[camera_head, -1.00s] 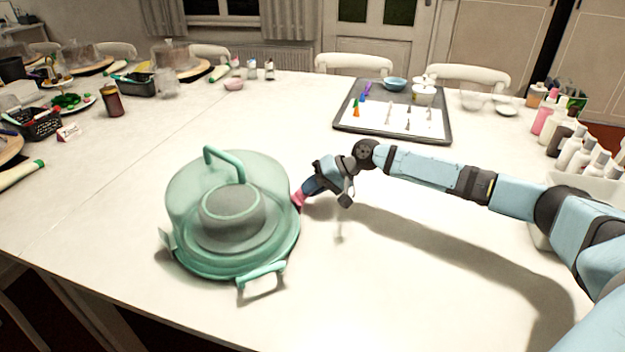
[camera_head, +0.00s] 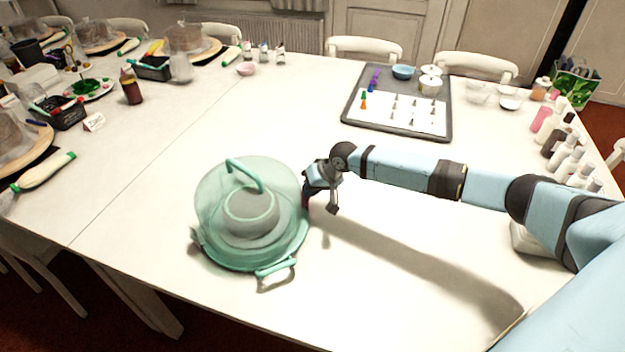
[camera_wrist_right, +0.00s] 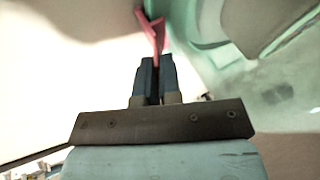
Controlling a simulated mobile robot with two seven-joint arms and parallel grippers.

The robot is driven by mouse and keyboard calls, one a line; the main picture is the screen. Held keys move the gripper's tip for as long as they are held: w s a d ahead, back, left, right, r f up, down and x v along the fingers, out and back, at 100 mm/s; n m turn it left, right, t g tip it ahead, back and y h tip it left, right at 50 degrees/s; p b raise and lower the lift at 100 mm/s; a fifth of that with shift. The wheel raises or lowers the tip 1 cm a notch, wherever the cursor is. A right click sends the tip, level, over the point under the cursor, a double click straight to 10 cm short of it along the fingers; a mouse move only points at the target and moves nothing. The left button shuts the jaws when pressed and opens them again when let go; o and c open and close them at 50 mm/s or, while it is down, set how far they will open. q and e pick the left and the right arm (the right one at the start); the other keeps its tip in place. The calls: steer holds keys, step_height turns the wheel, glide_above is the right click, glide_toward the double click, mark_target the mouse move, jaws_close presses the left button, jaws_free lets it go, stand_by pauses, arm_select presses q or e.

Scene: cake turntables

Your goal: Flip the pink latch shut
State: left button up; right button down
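A translucent green cake carrier (camera_head: 215,205) with a domed lid and a top handle (camera_head: 245,172) stands on the table, with a round grey shape inside. My right gripper (camera_head: 306,200) is at the carrier's right side. In the right wrist view, its two fingers (camera_wrist_right: 157,62) are close together, with a thin dark gap. The pink latch (camera_wrist_right: 152,30) sticks out just beyond the fingertips, beside the green wall; whether they touch cannot be told. In the head view the gripper mostly hides the latch. My left gripper is not in view.
A grey tray (camera_head: 447,128) with piping tips stands at the back. Bottles (camera_head: 563,150) line the right edge. A green handle (camera_head: 276,267) juts from the carrier's front. The table right of the carrier is clear under my arm.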

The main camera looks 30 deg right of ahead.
steer(key=shift+a, duration=0.1)
stand_by(0.4)
steer(key=c, duration=1.3)
jaws_free()
steer(key=p+v, duration=0.1)
steer(key=v, duration=1.2)
steer(key=shift+s+r, duration=0.15)
steer(key=shift+r, duration=0.25)
